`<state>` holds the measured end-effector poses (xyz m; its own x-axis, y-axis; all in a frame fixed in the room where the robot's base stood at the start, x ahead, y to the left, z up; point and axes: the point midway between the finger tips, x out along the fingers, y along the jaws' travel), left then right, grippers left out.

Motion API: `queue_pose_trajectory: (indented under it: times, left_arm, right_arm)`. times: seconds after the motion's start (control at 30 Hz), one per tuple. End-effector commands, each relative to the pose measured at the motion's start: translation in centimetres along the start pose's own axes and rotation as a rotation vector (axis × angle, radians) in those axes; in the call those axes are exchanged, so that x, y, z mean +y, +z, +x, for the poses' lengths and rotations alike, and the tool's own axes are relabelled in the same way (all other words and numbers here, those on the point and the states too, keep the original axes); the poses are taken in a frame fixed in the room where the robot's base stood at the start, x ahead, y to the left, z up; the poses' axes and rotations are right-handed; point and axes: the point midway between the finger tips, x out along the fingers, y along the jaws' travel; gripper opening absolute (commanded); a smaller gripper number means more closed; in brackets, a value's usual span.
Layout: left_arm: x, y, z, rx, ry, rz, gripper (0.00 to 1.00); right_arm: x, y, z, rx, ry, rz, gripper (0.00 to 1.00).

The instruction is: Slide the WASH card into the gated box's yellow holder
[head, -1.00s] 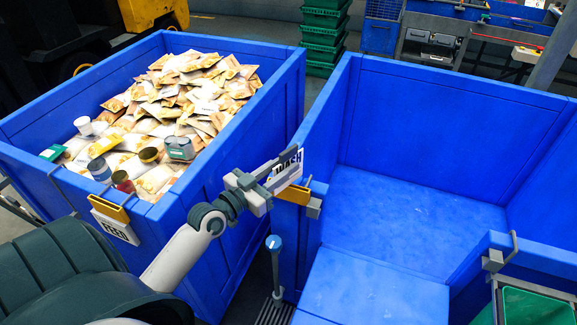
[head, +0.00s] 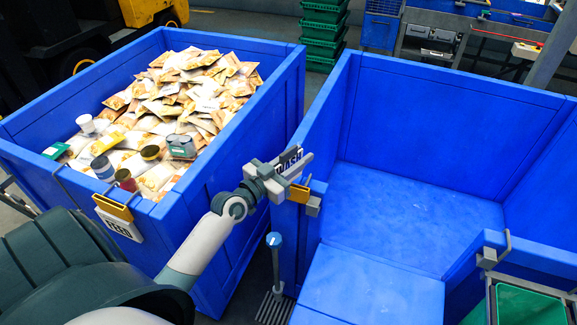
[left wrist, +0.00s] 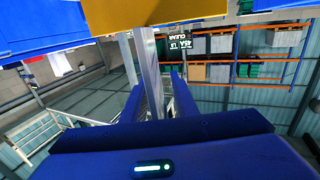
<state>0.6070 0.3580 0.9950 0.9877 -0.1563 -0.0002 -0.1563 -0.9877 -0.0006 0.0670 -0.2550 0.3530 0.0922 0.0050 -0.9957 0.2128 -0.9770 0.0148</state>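The WASH card (head: 290,159) is a white plate with dark letters, partly covered by my fingers. My left gripper (head: 292,169) is shut on it at the near-left corner of the gated box (head: 330,120). The yellow holder (head: 299,193) hangs on that corner, just below the gripper. The card is close above or at the holder; I cannot tell whether its lower edge is inside. In the left wrist view the yellow holder (left wrist: 150,10) fills the top middle, with my fingers (left wrist: 155,95) below it. My right gripper is not in view.
A blue box (head: 235,140) full of packets stands left, with a FEED card (head: 118,224) at its yellow holder (head: 113,207). A blue-topped post (head: 274,240) stands below my arm. Green crates (head: 324,30) are stacked behind. The gated box's floor (head: 400,215) is clear.

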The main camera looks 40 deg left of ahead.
Motion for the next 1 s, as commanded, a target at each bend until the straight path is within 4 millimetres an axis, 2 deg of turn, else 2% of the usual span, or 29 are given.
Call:
queue_pose_trajectory:
  times: [0.13, 0.23, 0.73, 0.87, 1.0]
  left_arm:
    - [0.0, 0.0, 0.0, 0.000, 0.000, 0.000, 0.23]
    - [0.0, 0.0, 0.0, 0.000, 0.000, 0.000, 0.00]
    - [0.0, -0.5, 0.0, 0.001, 0.001, -0.001, 0.00]
    - [0.1, -1.6, 0.0, 0.003, 0.001, -0.001, 0.00]
    - [0.1, -3.6, 0.1, 0.006, 0.001, 0.001, 0.00]
  right_arm:
    - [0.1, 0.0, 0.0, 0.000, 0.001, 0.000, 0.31]
    - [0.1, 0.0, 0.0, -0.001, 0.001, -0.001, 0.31]
    - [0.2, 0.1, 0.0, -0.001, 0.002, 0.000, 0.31]
    - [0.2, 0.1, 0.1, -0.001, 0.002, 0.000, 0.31]
    - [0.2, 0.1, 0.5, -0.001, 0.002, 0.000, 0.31]
